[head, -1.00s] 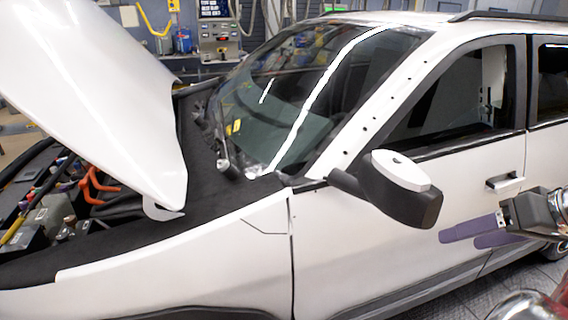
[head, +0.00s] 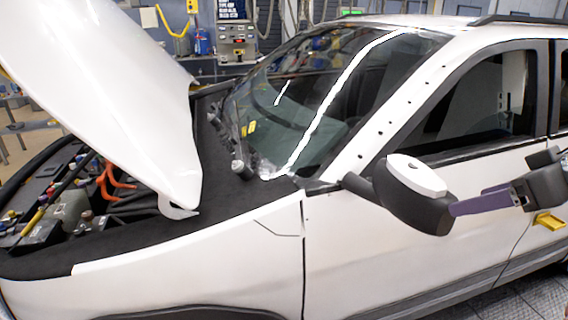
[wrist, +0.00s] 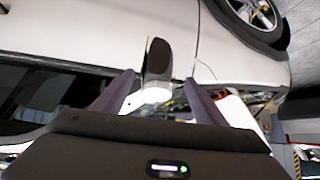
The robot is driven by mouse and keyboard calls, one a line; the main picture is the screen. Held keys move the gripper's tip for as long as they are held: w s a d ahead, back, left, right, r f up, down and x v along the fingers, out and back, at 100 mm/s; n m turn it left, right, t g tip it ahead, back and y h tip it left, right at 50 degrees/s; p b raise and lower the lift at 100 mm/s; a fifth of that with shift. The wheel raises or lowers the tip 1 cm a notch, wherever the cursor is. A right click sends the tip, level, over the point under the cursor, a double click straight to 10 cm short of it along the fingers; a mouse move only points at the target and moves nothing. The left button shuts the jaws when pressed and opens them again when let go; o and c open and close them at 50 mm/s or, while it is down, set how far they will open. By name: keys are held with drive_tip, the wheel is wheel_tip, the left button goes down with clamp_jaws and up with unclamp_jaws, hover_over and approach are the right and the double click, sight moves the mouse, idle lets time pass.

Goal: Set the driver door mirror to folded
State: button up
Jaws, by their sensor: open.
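The driver door mirror (head: 415,205) has a dark housing with a white cap and stands out from the white car door on a short dark arm. It also shows in the wrist view (wrist: 157,62), upper middle, with the white part towards my gripper. My gripper (head: 455,209) is open, with purple fingers, at the right side of the mirror. In the head view the fingertips overlap the housing's right edge. In the wrist view the mirror lies between the lines of the two open fingers (wrist: 160,80). I cannot tell whether either finger touches it.
The white door (head: 370,250) lies close behind the mirror. The raised hood (head: 110,90) and open engine bay (head: 70,215) are at the left. The windshield (head: 310,100) is behind. The floor at bottom right is clear.

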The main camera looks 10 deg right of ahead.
sight(428, 213)
drive_tip(key=x, duration=1.3)
drive_tip(key=shift+w+f, duration=0.2)
drive_tip(key=shift+w, duration=0.1)
drive_tip(key=c, duration=1.5)
